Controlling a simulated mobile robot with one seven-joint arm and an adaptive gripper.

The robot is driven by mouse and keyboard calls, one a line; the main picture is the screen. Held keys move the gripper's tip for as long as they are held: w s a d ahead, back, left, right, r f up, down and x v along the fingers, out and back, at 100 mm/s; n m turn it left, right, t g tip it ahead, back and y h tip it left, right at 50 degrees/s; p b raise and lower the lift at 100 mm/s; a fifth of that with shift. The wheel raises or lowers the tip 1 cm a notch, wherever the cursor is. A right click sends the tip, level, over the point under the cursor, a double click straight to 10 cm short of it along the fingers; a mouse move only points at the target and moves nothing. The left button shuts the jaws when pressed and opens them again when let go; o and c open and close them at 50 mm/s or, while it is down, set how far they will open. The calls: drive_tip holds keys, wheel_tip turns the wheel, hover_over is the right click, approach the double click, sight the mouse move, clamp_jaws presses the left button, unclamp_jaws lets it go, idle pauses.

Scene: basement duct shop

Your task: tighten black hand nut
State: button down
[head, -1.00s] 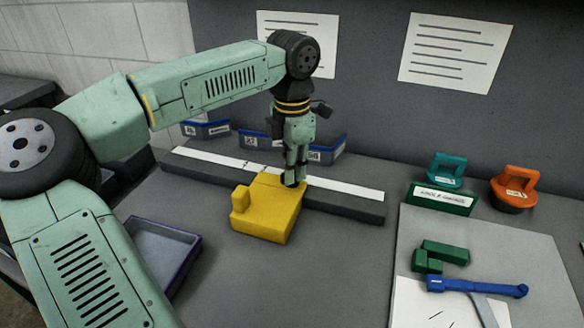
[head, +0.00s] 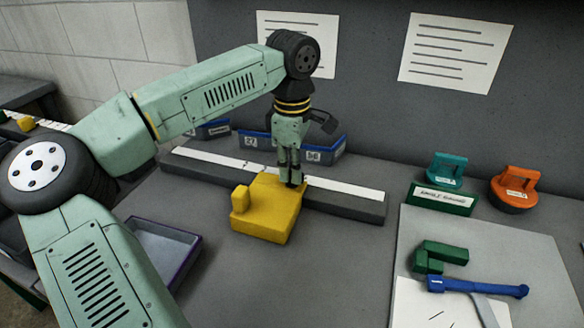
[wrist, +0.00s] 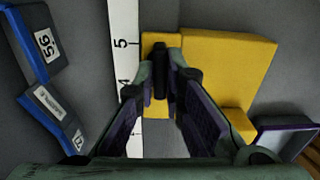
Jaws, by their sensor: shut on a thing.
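The black hand nut (wrist: 161,68) shows in the wrist view as a dark upright piece between my fingertips, in front of the yellow block. My gripper (head: 291,184) points down and is shut on the nut; the fingers close on it from both sides in the wrist view (wrist: 162,78). In the head view the fingers hide most of the nut. The yellow block (head: 268,212) sits on the bench against the long rail (head: 345,196) with a white scale strip, and it also fills the upper right of the wrist view (wrist: 225,60).
Blue bins (head: 327,150) stand behind the rail. A purple-rimmed tray (head: 190,262) lies at left. At right are a teal-handled tool (head: 446,168), an orange-handled one (head: 516,184), green blocks (head: 440,252) and a blue-handled tool (head: 475,287). The bench between is clear.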

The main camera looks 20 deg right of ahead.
drive_tip(key=shift+m, duration=0.4)
drive_tip(key=c, duration=1.7)
unclamp_jaws()
wheel_tip(320, 180, up, 12)
